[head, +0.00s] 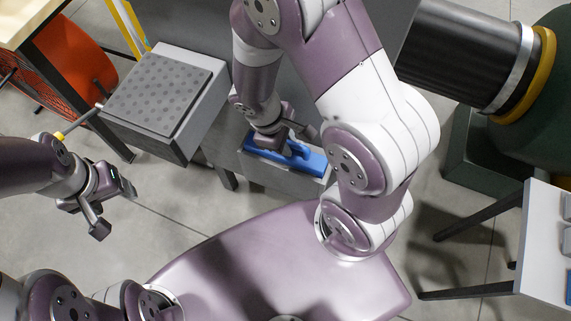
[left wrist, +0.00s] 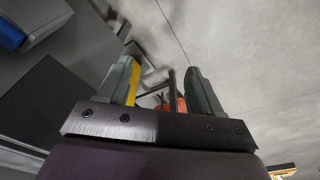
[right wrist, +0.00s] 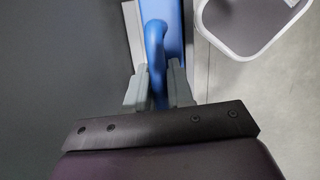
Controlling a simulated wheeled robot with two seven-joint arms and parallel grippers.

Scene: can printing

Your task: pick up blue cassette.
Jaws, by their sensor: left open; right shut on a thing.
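The blue cassette (head: 286,154) sits in a slot at the front of a grey machine, in the middle of the head view. My right gripper (head: 290,143) is over it and shut on its handle. In the right wrist view the blue handle (right wrist: 155,45) runs between the two fingers of my right gripper (right wrist: 160,88). My left gripper (head: 112,210) is open and empty, over the floor at the left. Its spread fingers also show in the left wrist view (left wrist: 165,85). A blue part (left wrist: 10,35) shows at that view's upper left.
A grey block with a dotted top (head: 165,92) stands left of the cassette. A white table (head: 545,240) is at the right edge. A dark cylinder with a yellow ring (head: 465,50) is at the upper right. Open floor (head: 170,215) lies around my left gripper.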

